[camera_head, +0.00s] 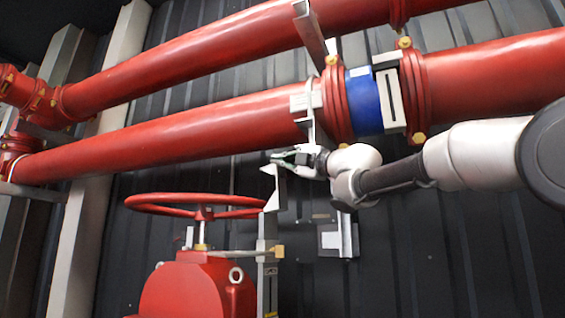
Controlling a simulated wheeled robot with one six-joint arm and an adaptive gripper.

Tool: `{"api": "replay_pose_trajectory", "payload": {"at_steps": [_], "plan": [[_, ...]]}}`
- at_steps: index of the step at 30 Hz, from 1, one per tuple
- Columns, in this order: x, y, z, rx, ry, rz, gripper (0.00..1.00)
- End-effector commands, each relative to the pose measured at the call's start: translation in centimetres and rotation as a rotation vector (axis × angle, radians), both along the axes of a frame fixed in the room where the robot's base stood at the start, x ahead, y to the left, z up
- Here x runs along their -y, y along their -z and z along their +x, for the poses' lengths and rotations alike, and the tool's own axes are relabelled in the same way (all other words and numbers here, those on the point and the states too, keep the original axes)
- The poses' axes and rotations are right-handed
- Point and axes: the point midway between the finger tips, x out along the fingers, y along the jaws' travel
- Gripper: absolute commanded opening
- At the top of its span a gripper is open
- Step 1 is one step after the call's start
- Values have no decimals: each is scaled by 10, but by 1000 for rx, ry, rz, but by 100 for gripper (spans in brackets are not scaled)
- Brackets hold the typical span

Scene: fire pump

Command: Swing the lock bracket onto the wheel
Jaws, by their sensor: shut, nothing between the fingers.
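The red handwheel (155,208) sits level on top of the red valve body (185,292), low and left of centre. The lock bracket (270,230) is a grey, upright, narrow plate with an angled top, at the right edge of the wheel rim. It overlaps the rim's right end in the picture; I cannot tell whether they touch. My gripper (277,157) is at the end of my arm, which comes in from the right. It is shut and empty, just above the bracket's top. Whether the fingertips touch the bracket is unclear.
Two large red pipes (180,132) run across above the wheel, the lower one close above my gripper. A blue band (363,100) and grey clamp plates are on it. A small grey box (335,238) is on the dark ribbed wall, right of the bracket. The space left of the wheel looks clear.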

Motion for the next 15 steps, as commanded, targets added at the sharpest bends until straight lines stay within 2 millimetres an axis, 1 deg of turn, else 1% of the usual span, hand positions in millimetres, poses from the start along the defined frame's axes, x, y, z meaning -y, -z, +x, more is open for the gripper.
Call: {"api": "replay_pose_trajectory", "payload": {"at_steps": [5, 12, 15], "plan": [[22, 7, -17, 0, 2, 0, 0], [62, 20, -47, 1, 4, 1, 0], [75, 25, -57, 1, 3, 1, 0]]}}
